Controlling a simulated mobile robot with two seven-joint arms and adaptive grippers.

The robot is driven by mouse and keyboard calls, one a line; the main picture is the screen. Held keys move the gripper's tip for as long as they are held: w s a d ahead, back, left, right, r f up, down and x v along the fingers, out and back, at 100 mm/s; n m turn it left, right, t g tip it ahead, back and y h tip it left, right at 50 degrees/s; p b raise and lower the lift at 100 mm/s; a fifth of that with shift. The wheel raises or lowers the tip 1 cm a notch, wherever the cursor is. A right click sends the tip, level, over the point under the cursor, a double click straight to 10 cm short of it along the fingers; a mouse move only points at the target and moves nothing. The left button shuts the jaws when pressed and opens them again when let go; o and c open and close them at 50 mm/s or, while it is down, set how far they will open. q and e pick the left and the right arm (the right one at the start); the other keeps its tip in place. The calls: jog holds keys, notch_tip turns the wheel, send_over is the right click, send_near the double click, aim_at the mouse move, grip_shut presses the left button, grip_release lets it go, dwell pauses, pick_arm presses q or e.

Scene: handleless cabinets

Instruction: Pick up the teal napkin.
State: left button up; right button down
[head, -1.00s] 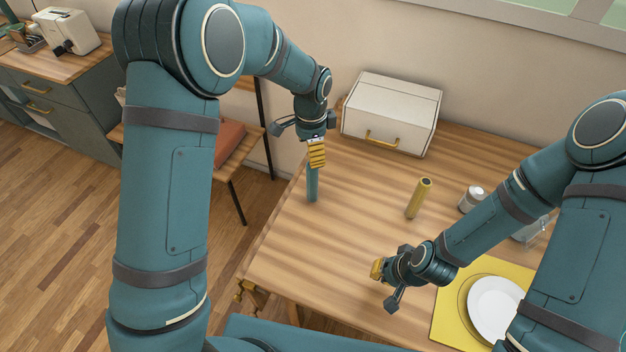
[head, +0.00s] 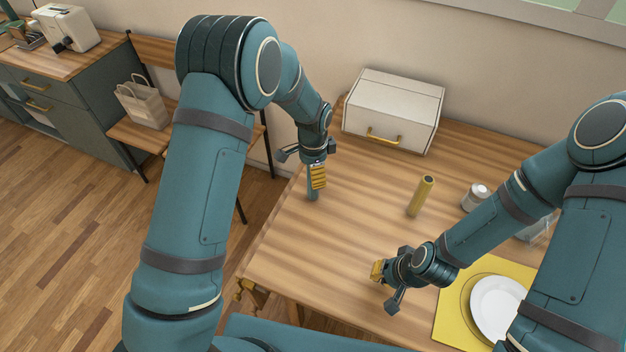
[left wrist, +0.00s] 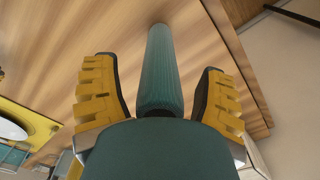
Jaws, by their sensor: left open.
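The teal napkin (head: 312,194) is a rolled, upright cylinder near the left edge of the wooden table. My left gripper (head: 318,178) is over its upper part and hides some of it. In the left wrist view the napkin (left wrist: 160,70) stands between the two yellow-padded fingers of the left gripper (left wrist: 161,95). The fingers are open, with a gap on both sides of the napkin. My right gripper (head: 378,272) hangs over the table's front part, apart from the napkin. Whether its fingers are apart does not show clearly.
A white box with a gold handle (head: 394,108) stands at the back. A yellow-green rolled cylinder (head: 420,196) and a jar (head: 476,197) stand to the right. A white plate (head: 497,308) lies on a yellow placemat (head: 450,320). The table's middle is clear.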

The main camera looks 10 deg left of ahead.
pick_arm(q)
grip_shut()
jog(key=shift+r, duration=0.1)
